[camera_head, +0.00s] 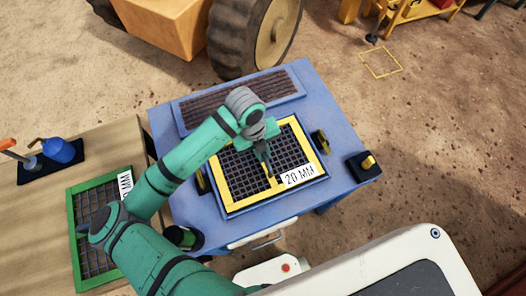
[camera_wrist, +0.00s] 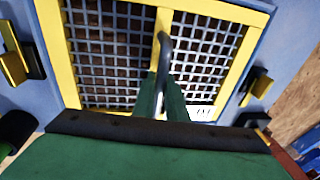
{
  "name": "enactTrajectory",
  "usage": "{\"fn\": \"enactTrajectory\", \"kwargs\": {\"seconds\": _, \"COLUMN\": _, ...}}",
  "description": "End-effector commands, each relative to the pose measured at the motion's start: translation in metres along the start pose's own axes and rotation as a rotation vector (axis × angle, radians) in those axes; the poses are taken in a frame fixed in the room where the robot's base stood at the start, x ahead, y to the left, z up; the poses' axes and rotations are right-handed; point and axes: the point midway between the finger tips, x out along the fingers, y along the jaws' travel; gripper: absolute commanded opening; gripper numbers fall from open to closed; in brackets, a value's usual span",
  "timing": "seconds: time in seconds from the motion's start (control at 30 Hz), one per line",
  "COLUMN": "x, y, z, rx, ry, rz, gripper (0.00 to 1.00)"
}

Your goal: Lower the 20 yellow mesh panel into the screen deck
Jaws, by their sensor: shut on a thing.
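The yellow-framed mesh panel (camera_head: 223,188), with a white "20 MM" label, lies over the opening of the blue screen deck (camera_head: 330,95). It looks flat and about square with the deck; I cannot tell whether it is fully seated. My gripper (camera_head: 268,172) is above the panel's middle and shut on its handle. In the wrist view the fingers (camera_wrist: 165,100) close around the grey handle (camera_wrist: 166,52) on the yellow centre bar. The wrist view also shows the panel's yellow frame (camera_wrist: 52,50) between the deck's side clamps.
A yellow-and-black clamp (camera_head: 320,141) stands at the deck's right side, another (camera_head: 201,181) at its left. A green-framed panel (camera_head: 80,244) and a blue oil can (camera_head: 60,150) are on the wooden table at left. A black block with yellow (camera_head: 363,165) sits at the deck's right corner.

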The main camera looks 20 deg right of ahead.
Motion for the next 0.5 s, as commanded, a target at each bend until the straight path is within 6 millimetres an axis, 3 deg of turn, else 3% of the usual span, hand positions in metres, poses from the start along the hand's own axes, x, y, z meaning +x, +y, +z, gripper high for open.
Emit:
{"fn": "enactTrajectory", "kwargs": {"seconds": 0.2, "x": -0.0006, "y": 0.0003, "z": 0.0002, "rx": -0.001, "ry": -0.001, "rz": -0.002, "gripper": 0.00}}
{"fn": "enactTrajectory", "kwargs": {"seconds": 0.23, "x": -0.0006, "y": 0.0003, "z": 0.0003, "rx": -0.001, "ry": -0.001, "rz": -0.001, "gripper": 0.19}}
{"fn": "enactTrajectory", "kwargs": {"seconds": 0.3, "x": -0.0007, "y": 0.0008, "z": 0.0004, "rx": -0.002, "ry": -0.001, "rz": -0.001, "gripper": 0.34}}
{"fn": "enactTrajectory", "kwargs": {"seconds": 0.5, "x": -0.0004, "y": 0.0012, "z": 0.0004, "rx": -0.003, "ry": -0.001, "rz": -0.001, "gripper": 0.34}}
